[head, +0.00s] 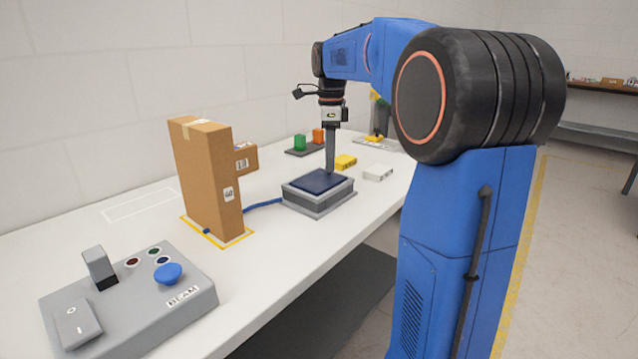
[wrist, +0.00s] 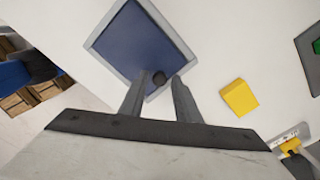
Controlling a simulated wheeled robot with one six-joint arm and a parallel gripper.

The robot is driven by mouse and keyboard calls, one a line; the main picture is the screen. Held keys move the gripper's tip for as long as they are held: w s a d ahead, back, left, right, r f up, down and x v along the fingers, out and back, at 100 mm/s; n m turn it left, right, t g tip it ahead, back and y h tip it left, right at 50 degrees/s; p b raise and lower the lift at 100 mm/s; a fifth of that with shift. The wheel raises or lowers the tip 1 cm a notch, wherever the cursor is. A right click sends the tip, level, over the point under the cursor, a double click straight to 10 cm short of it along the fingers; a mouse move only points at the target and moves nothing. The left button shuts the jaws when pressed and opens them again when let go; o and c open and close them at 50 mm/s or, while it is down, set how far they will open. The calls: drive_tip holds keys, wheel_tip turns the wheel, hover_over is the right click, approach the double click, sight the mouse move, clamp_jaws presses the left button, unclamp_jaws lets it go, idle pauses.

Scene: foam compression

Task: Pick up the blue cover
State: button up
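The blue cover (head: 316,182) is a dark blue flat square lying on a grey box (head: 318,200) on the table. It also shows in the wrist view (wrist: 132,42), with a small black knob (wrist: 159,78) near its lower right edge. My gripper (head: 330,170) points down at the far right part of the cover. In the wrist view the two fingertips (wrist: 160,80) are apart, one on each side of the knob, with a small gap showing beside it. I cannot tell how high the tips are above the cover.
A tall cardboard box (head: 205,180) stands left of the grey box. A yellow block (head: 345,161) and a white block (head: 378,173) lie to its right. A grey control panel (head: 130,300) is at the near left. Green (head: 299,142) and orange (head: 318,136) blocks stand behind.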

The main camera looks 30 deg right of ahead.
drive_tip(key=shift+f, duration=0.65)
drive_tip(key=shift+c, duration=0.3)
clamp_jaws()
